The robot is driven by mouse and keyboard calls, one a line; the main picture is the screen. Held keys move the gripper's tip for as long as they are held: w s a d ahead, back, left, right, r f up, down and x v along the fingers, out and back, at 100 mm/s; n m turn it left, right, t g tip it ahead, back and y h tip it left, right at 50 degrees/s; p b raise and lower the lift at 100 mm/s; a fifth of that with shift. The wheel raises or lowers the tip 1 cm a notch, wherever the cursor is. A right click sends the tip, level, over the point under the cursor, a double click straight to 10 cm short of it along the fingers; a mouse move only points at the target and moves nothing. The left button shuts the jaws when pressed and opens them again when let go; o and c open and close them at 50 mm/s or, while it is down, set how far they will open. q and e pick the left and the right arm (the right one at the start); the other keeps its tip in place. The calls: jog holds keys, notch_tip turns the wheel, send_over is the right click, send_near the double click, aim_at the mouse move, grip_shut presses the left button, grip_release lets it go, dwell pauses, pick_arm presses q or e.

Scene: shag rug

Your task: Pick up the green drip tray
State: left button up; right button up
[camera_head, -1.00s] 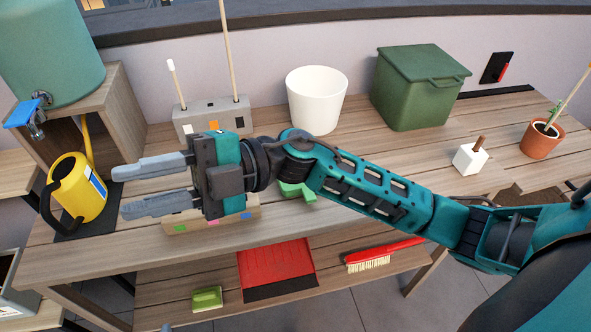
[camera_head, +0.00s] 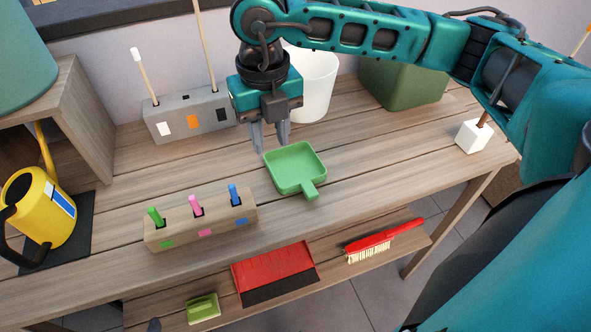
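The green drip tray (camera_head: 296,171) is a shallow, squarish tray with a short handle pointing toward the front. It lies flat on the wooden bench, right of the block with coloured pegs. My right gripper (camera_head: 270,147) points down just behind the tray's back left edge. Its two grey fingers are apart with nothing seen between them, so it is open. I cannot tell how high its tips are above the bench. My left gripper is not in view.
A wooden block (camera_head: 201,223) with green, pink and blue pegs stands left of the tray. Behind are a grey holder (camera_head: 190,117), a white pot (camera_head: 316,88) and a green bin (camera_head: 403,88). A white cube (camera_head: 474,136) stands right.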

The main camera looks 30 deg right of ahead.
aim_at(273, 175)
notch_tip(273, 175, down, 9)
jog(key=shift+s+a+r, duration=0.1)
jog(key=shift+r, duration=0.1)
grip_shut()
dwell(0.4)
